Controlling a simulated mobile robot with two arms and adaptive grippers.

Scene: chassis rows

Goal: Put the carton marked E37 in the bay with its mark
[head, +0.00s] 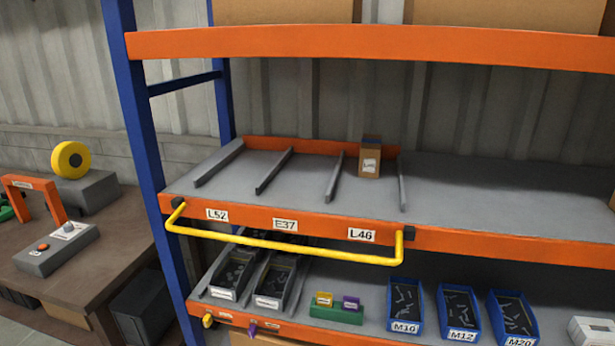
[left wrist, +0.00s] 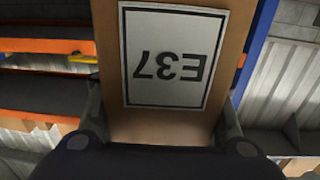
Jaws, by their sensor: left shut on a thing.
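The carton marked E37 (left wrist: 155,124) fills the middle of the left wrist view, its white label upside down there. My left gripper (left wrist: 162,112) is shut on it, with a finger at each side. Neither the carton nor my grippers show in the head view. The E37 bay (head: 302,178) is the middle of three bays on the shelf, between two grey dividers, above the E37 label (head: 285,225). It looks empty.
The L52 bay (head: 240,170) on its left is empty; the L46 bay on its right holds a carton (head: 370,162) at the back. A yellow bar (head: 285,245) runs along the shelf front below the labels. An orange beam (head: 380,45) crosses above. A blue post (head: 140,120) stands left.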

